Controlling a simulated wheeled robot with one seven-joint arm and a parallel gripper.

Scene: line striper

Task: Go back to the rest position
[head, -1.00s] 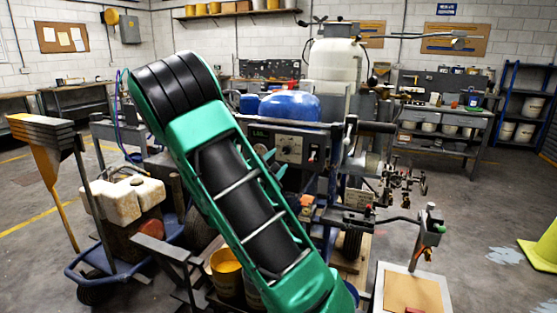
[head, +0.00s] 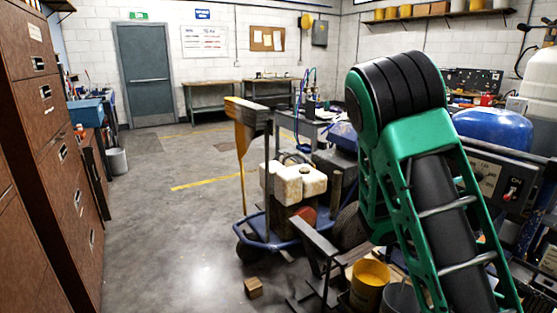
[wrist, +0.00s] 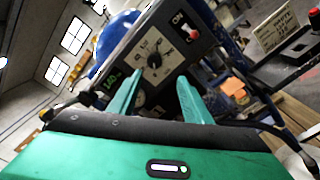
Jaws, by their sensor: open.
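My gripper (wrist: 158,82) shows in the wrist view with its two green fingers apart and nothing between them. It points at the line striper's control panel (wrist: 148,48), which has a dial and an ON switch. I cannot tell how far the fingertips are from the panel. In the head view my green and black arm fills the right side and partly covers the line striper. The machine's blue tank cover (head: 495,128) and control box (head: 492,177) show beyond the arm. My gripper is out of the head view.
A brown drawer cabinet (head: 45,165) stands along the left edge. A blue-framed cart (head: 265,238) with white jugs (head: 293,183) and a yellow bucket (head: 369,282) stand near my arm. A small wooden block (head: 253,287) lies on the floor. Floor toward the grey door (head: 148,85) is open.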

